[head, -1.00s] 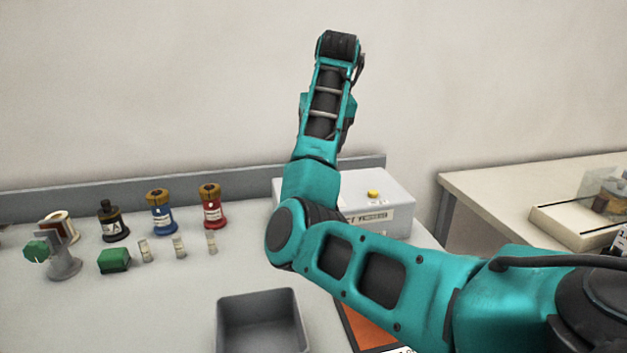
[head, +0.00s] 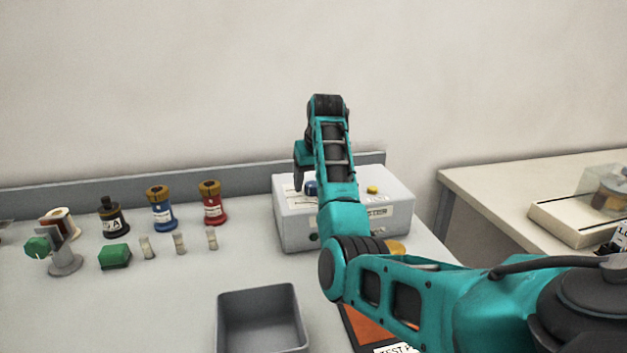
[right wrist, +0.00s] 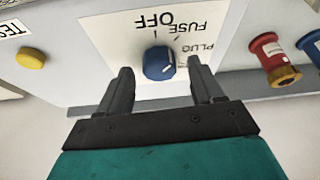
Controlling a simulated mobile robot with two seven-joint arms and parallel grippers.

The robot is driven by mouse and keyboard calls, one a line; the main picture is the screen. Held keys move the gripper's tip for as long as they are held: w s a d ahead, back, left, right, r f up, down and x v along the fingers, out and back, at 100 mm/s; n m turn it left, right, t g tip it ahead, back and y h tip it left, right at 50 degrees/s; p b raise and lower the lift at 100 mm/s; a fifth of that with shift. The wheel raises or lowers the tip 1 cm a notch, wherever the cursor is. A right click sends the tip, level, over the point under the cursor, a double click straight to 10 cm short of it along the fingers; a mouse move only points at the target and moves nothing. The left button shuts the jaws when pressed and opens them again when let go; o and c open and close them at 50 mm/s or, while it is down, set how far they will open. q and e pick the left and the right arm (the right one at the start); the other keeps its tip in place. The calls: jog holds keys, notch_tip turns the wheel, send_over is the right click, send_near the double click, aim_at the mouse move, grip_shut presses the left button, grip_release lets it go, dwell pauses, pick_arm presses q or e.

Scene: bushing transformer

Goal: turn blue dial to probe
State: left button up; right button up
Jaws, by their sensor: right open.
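The blue dial (right wrist: 158,62) sits on a white panel on top of the grey test box (head: 295,222). Labels reading OFF, FUSE and PLUG show around it, upside down in the right wrist view; no probe label is readable there. The dial's pointer mark is too small to read surely. In the head view the dial (head: 311,187) is partly hidden by my right arm. My right gripper (right wrist: 160,72) is open, with one finger on each side of the dial; I cannot tell whether they touch it. In the head view a dark finger of it (head: 298,174) shows beside the dial. My left gripper is not in view.
A yellow button (head: 372,189) is on the box. A grey bin (head: 262,291) is in front. A second table (head: 500,187) stands at right.

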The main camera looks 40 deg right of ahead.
jog(key=shift+w+f, duration=0.1)
jog(key=shift+f, duration=0.1)
jog(key=c, duration=1.1)
